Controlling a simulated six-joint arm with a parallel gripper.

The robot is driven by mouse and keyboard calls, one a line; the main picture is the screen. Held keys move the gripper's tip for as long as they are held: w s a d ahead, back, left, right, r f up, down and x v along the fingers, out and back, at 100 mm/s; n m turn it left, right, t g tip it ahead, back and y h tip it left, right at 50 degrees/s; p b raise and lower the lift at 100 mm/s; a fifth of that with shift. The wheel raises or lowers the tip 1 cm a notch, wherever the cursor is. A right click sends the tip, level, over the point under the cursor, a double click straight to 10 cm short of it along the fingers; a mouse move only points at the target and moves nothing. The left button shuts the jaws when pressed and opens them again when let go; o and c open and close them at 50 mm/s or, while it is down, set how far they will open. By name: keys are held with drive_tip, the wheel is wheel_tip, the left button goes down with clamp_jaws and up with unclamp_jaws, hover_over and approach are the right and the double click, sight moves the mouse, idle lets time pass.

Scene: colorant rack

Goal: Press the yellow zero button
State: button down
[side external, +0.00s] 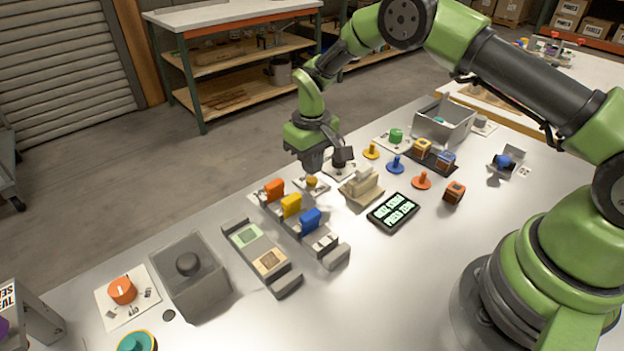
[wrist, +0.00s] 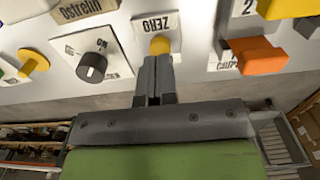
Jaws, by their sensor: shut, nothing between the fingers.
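The yellow zero button (wrist: 160,45) sits on a pale plate labelled ZERO in the wrist view. In the side external view the yellow button (side external: 312,181) shows just below my gripper (side external: 313,170). My gripper (wrist: 156,62) is shut and empty, pointing down at the button. In the wrist view its fingertips overlap the lower edge of the button. I cannot tell whether they touch it or how far it is pressed.
A rack with orange, yellow and blue blocks (side external: 291,206) stands close in front of the button. A black knob (wrist: 92,67) on a plate marked ON is beside it. A dark display (side external: 393,211) and a beige holder (side external: 361,187) lie to the right.

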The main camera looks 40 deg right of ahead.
sight(312, 179)
idle(0.4)
drive_tip(key=shift+f, duration=1.2)
drive_tip(key=shift+r, duration=1.2)
drive_tip(key=shift+r, duration=0.1)
drive_tip(key=shift+r, duration=1.9)
